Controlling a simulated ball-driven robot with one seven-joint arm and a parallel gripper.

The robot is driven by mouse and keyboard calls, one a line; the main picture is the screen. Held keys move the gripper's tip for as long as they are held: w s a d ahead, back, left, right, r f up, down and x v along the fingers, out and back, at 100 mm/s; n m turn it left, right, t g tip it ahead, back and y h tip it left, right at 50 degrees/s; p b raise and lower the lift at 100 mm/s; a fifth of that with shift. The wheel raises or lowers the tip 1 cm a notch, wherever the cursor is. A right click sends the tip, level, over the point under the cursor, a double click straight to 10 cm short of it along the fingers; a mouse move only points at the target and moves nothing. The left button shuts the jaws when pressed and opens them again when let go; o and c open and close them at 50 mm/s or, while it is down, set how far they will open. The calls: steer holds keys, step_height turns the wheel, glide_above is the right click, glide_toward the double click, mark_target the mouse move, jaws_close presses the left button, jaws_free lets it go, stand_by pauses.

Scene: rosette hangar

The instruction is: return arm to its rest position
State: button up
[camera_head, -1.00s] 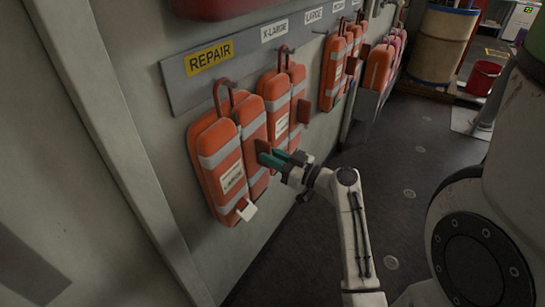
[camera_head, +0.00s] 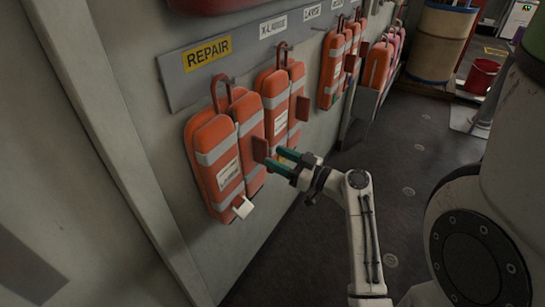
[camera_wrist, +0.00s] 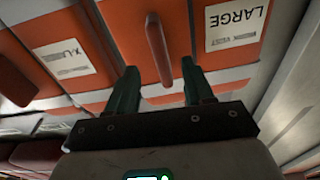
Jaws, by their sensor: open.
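My gripper (camera_head: 277,159) is open and empty, its two teal fingers apart. It points left toward the orange life vest (camera_head: 212,155) hanging on a hook under the yellow REPAIR label (camera_head: 208,54). The fingertips are just right of a red-brown tab (camera_head: 260,150) on that vest's right edge. In the wrist view my gripper (camera_wrist: 160,67) faces the vest, with an orange tab (camera_wrist: 158,48) between and beyond the fingers. A white label reading LARGE (camera_wrist: 236,27) shows there upside down. My pale arm reaches up from the lower right.
More orange vests (camera_head: 280,105) hang further along the wall rail, under size labels such as X-LARGE (camera_head: 273,26). The dark floor (camera_head: 320,245) right of the wall is clear. A barrel (camera_head: 440,45) and a red bucket (camera_head: 481,76) stand at the far right.

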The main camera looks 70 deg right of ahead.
steer(key=b+v, duration=0.1)
steer(key=v, duration=0.7)
steer(key=w+a+f+n+g+y, duration=0.1)
steer(key=w+a+f+g+y, duration=0.3)
steer(key=a+f, duration=0.3)
steer(key=w+a+f+n+g+y, duration=0.1)
steer(key=w+a+f+g+y, duration=0.25)
steer(key=a, duration=0.55)
steer(key=s+a+f+g+h+p, duration=0.1)
steer(key=s+a+f+g, duration=0.1)
steer(key=a+g, duration=0.3)
steer(key=s+a+f+g+h+p, duration=0.1)
steer(key=s+a+f+g+h, duration=0.1)
steer(key=s+a+g, duration=0.3)
steer(key=shift+s+a+f, duration=0.2)
steer(key=shift+a+f, duration=0.3)
steer(key=shift+a, duration=0.3)
steer(key=shift+h, duration=0.25)
